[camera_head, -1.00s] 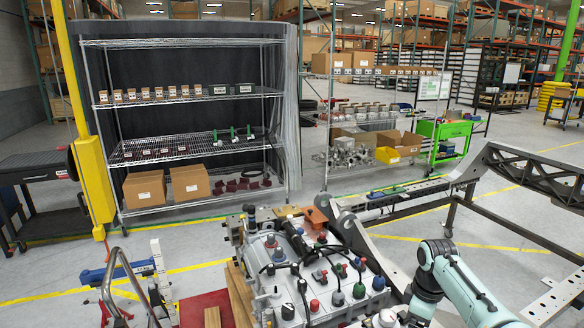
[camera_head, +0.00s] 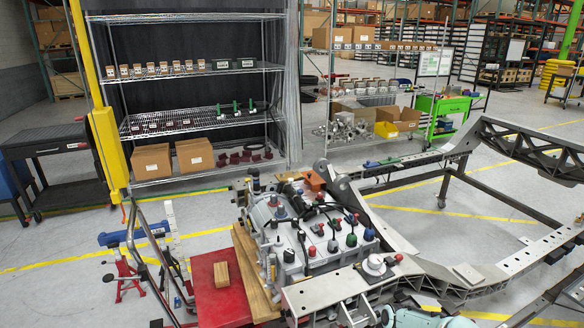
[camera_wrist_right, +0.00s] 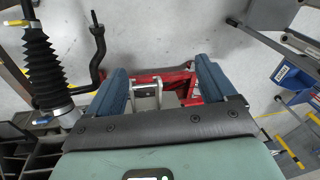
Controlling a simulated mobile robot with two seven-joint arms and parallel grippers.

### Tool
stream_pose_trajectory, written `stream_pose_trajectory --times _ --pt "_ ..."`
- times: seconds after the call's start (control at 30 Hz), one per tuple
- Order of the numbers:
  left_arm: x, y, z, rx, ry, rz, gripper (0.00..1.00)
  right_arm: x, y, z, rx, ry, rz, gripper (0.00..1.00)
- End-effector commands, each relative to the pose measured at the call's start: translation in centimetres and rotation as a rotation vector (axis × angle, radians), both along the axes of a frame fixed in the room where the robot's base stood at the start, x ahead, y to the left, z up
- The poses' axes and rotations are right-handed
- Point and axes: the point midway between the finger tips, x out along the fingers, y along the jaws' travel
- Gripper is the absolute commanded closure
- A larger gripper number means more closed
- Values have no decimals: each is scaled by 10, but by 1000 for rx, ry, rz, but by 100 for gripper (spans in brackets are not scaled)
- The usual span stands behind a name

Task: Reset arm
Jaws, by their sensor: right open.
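My right gripper (camera_wrist_right: 161,78) shows in the right wrist view with its two blue fingers spread wide and nothing between their tips. Beyond and below the fingers lie a red metal frame and a pale metal piece, partly hidden by the gripper. In the head view a teal part of my arm (camera_head: 425,316) shows at the bottom edge, in front of the chassis frame (camera_head: 335,292); its gripper is out of that picture. My left gripper is in neither view.
A battery-like unit with coloured caps (camera_head: 305,235) sits in the chassis. A black bellows (camera_wrist_right: 42,65) and a curved black bar (camera_wrist_right: 98,50) are close left of the right gripper. A red stand (camera_head: 128,277) and wire shelves (camera_head: 200,125) stand at left. Grey floor is open behind.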

Motion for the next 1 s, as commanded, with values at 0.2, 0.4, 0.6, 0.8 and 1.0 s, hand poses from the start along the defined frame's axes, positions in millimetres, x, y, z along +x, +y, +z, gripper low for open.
stream_pose_trajectory --times 0.2,0.4,0.6,0.8,1.0 --pt "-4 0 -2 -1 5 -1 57 -114 56 -124 117 128 -365 16" --pt "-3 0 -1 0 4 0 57 -221 81 -166 124 223 -715 16" --pt "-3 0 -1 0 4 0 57 -272 86 -170 99 255 -886 16" --pt "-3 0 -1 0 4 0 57 -277 85 -169 95 255 -909 16" --pt "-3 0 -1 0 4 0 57 -277 85 -169 95 254 -906 16"
